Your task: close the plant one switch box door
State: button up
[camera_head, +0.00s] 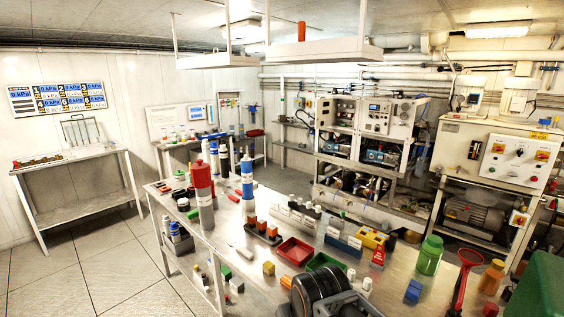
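A pale switch box (519,160) with red-and-yellow switches and small knobs on its front stands on the machine at the right. I cannot read a plant number on it, and I cannot tell whether it is the plant one box or how its door stands. A second machine with a grey control panel (377,115) stands at the back centre; no open door is clear on it. A dark rounded part at the bottom centre looks like my own arm. My gripper's fingers do not show.
A long metal table (216,243) fills the middle, bearing bottles, a red tray (295,251), a green bottle (429,255) and coloured blocks. A side table (75,165) stands at the left. The tiled floor (95,262) at left is clear. Shelves hang overhead.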

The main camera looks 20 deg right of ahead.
aim_at(323, 109)
jog(key=u, duration=0.9)
jog(key=i, duration=7.75)
jog(key=z, duration=3)
jog(key=i, duration=1.45)
